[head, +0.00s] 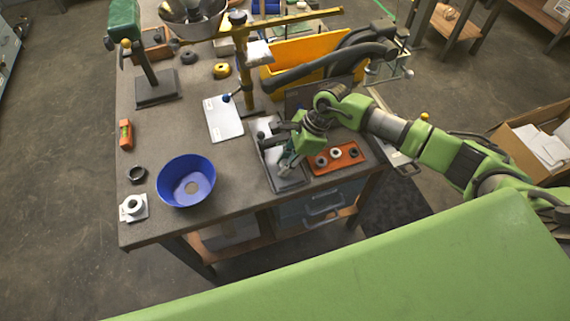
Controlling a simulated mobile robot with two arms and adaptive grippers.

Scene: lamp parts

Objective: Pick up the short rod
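My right gripper (286,166) points down over a grey tray (293,184) near the front right of the workbench. The fingers are small and partly hidden by the hand, so I cannot tell whether they are open or shut. Dark, narrow pieces lie in the tray beside the gripper, but I cannot clearly make out which is the short rod; the hand covers part of the tray. My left gripper is not in view.
Right of the gripper is an orange tray (322,169) with several rings. A blue bowl-shaped shade (187,165) and a white base part (133,208) stand front left. A brass stand (241,62) and yellow bin (296,50) stand behind.

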